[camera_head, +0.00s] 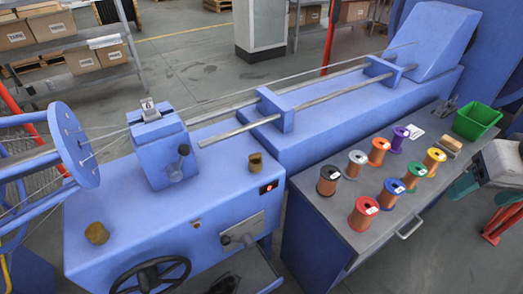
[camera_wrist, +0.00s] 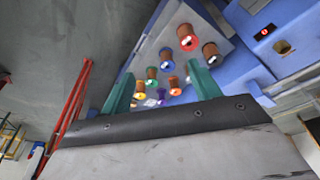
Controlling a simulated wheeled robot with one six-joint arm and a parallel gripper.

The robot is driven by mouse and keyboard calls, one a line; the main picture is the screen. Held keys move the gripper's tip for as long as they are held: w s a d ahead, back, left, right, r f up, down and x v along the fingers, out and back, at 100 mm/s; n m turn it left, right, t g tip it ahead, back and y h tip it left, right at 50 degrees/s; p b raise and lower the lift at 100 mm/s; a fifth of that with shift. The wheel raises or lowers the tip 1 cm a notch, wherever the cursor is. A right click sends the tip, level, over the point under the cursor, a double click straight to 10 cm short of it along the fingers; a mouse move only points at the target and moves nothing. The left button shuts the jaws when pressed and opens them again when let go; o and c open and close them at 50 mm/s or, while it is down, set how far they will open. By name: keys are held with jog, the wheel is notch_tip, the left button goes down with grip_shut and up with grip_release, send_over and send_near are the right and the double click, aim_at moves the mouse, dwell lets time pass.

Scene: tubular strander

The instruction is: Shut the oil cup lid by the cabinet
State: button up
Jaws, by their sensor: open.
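Two small brass oil cups stand on the blue machine's top in the head view. One oil cup (camera_head: 255,161) is near the machine's right edge, facing the spool cabinet (camera_head: 303,240). The other oil cup (camera_head: 97,233) is at the front left. Their lids are too small to make out clearly. The oil cup near the cabinet also shows at the upper right of the wrist view (camera_wrist: 282,46). My gripper (camera_wrist: 162,86), with teal fingers, is open and empty. In the head view it is at the right edge, beyond the cabinet and far from both cups.
Several wire spools (camera_head: 364,213) stand on the cabinet top, with a green bin (camera_head: 477,121) at its far end. A blue clamp block (camera_head: 159,150) and long rods rise from the machine. A handwheel (camera_head: 150,275) sits at the front. Red posts (camera_wrist: 67,117) show in the wrist view.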

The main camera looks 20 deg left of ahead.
jog(key=w+a+f+n+t+y, duration=0.25)
jog(key=w+a+f, duration=0.35)
jog(key=w+a, duration=0.55)
jog(key=n+t+y, duration=0.3)
jog(key=n+y, duration=0.3)
jog(key=y, duration=0.2)
send_near(256, 155)
jog(key=a, duration=0.2)
jog(key=shift+h, duration=0.25)
jog(key=x, duration=0.8)
jog(key=shift+w+d+f, duration=0.1)
jog(key=shift+w+d, duration=0.2)
jog(key=shift+w, duration=0.1)
jog(key=c, duration=1)
